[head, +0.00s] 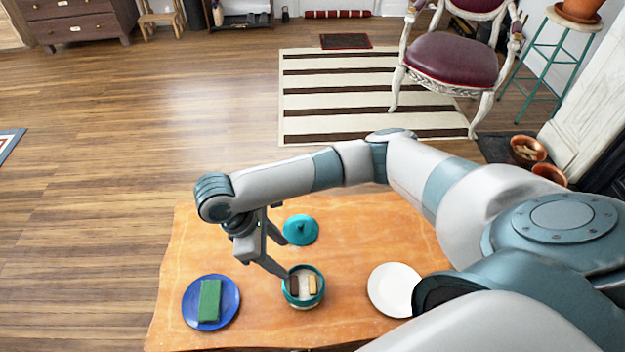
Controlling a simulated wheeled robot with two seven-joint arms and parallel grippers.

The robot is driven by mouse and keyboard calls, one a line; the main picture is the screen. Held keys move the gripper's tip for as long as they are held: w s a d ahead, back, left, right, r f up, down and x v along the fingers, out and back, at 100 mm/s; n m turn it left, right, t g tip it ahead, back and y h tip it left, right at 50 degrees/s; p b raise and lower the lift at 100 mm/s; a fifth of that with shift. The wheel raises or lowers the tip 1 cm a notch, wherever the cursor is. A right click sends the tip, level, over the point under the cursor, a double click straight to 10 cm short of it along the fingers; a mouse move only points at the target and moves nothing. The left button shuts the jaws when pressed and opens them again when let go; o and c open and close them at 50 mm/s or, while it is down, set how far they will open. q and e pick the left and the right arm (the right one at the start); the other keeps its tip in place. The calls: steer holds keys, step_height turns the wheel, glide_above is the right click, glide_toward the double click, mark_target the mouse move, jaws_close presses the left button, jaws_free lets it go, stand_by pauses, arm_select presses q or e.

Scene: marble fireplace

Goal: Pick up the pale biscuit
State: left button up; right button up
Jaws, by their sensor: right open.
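The pale biscuit (312,285) stands in a small teal-rimmed jar (304,303) on the wooden table. A dark brown biscuit (294,285) is beside it on the left in the same jar. My right gripper (285,258) is open just above and behind the jar, with one finger reaching down to the jar's left rim. I cannot tell whether that finger touches the rim. Nothing shows between the fingers. My left gripper is not in view.
A teal lid (300,230) lies behind the jar. A blue plate (232,312) with a green block (210,300) is at the left, and an empty white plate (394,290) at the right. Bare table (200,240) shows at the back left.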

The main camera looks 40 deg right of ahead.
glide_toward(313, 285)
steer(key=shift+w+d+f, duration=0.2)
steer(key=shift+d+f, duration=0.25)
steer(key=shift+f, duration=0.25)
steer(key=shift+d+f, duration=0.15)
steer(key=shift+f, duration=0.35)
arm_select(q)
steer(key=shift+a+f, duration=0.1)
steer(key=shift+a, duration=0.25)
arm_select(e)
steer(key=shift+s, duration=0.1)
